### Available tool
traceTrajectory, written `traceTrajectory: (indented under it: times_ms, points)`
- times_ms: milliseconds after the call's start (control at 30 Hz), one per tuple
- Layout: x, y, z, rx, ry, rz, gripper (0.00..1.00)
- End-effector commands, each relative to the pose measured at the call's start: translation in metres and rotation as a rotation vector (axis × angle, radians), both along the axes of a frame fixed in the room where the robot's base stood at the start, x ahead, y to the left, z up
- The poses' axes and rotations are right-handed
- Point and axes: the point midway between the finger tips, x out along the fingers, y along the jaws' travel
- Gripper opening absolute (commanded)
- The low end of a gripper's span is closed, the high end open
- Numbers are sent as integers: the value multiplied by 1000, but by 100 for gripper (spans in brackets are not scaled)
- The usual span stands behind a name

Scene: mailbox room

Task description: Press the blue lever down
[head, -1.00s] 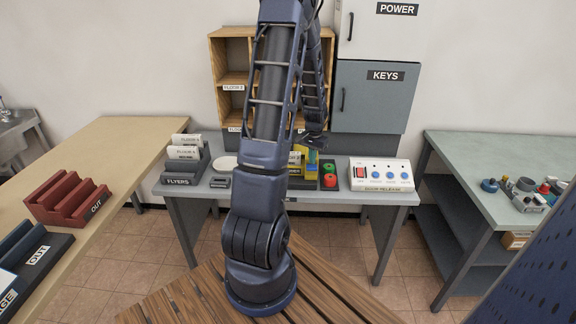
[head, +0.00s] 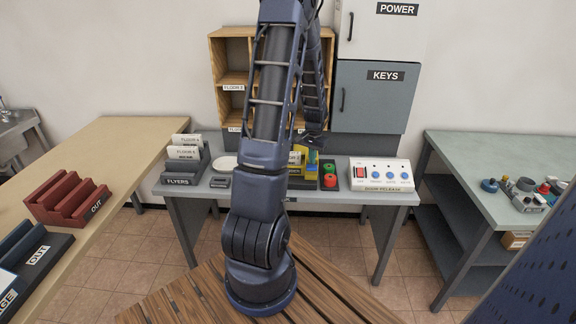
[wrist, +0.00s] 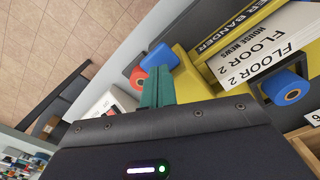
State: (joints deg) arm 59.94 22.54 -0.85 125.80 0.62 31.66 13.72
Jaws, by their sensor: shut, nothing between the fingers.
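A yellow bander (wrist: 200,72) stands on the desk, and a blue lever (wrist: 160,56) sticks out at its end in the wrist view. My gripper (wrist: 157,72) shows as two teal fingers pressed together, with nothing between them. The fingertips are right at the blue lever and overlap its lower edge in the picture; I cannot tell whether they touch it. In the head view the bander (head: 298,169) is partly hidden behind my arm.
White folders marked FLOOR 2 (wrist: 265,55) stand in the bander's yellow body. A blue and orange roll (wrist: 285,88) is beside it, and a red roll (wrist: 137,78) is by the fingers. A white door-release panel (head: 381,174) stands to the right on the desk.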

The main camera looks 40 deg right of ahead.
Motion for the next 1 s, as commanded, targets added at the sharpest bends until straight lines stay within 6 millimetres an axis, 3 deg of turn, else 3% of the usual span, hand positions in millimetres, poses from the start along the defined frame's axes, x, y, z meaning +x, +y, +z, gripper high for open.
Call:
traceTrajectory:
  times_ms: [1000]
  points:
    - [0,1,-40,2,1,1,0]
